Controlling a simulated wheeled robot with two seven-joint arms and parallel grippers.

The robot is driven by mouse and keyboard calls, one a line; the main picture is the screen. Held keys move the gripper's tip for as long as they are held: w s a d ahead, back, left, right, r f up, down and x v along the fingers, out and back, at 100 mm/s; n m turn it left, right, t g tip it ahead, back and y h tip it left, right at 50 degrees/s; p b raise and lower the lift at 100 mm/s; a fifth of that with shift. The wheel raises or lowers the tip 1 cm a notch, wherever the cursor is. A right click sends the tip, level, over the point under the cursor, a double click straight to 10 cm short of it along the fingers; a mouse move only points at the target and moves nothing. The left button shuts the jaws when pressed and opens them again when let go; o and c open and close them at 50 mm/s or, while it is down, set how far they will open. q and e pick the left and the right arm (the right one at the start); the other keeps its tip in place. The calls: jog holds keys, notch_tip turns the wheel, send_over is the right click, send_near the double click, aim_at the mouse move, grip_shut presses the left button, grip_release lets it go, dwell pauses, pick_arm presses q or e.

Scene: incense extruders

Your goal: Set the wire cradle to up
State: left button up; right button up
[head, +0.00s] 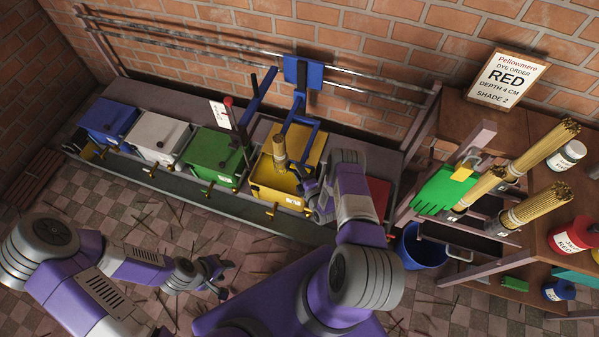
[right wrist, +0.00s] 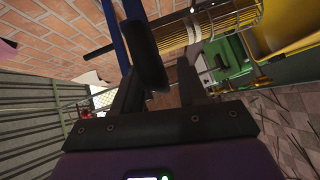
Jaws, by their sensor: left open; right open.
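In the head view a blue carriage (head: 303,70) hangs on the wall rails, with blue arms reaching down over the yellow vat (head: 270,183). A bundle of tan sticks (head: 279,152) hangs upright there, its lower end at the vat's opening. In the right wrist view the bundle sits in a wire cradle (right wrist: 236,24) at the upper right. My right gripper (head: 318,198) is open at the vat's right side. In its wrist view a black grip (right wrist: 148,55) shows between the open fingers; contact cannot be told. My left gripper (head: 215,274) is open and empty over the floor.
Green (head: 212,152), white (head: 157,137) and blue (head: 107,119) vats stand left of the yellow one. A lever with a red knob (head: 228,102) rises behind the green vat. A rack with stick bundles (head: 535,204) and a blue bucket (head: 420,248) stand right.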

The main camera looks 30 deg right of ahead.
jog(key=s+r+p, duration=0.1)
jog(key=s, duration=0.6)
jog(key=shift+s+a+p, duration=0.25)
jog(key=shift+p, duration=0.15)
jog(key=a+r+m+g+y, duration=0.2)
jog(key=a+r+m+g, duration=0.1)
jog(key=a+m+g, duration=0.6)
jog(key=s+a+r+m+g+y, duration=0.1)
jog(key=s+a+r+m+g, duration=0.2)
jog(key=s, duration=0.4)
jog(key=s+a+r+m+g+y, duration=0.2)
jog(key=s+a+r+m+g, duration=0.2)
jog(key=s+a, duration=0.4)
jog(key=shift+r+m, duration=0.85)
jog(key=shift+m, duration=0.35)
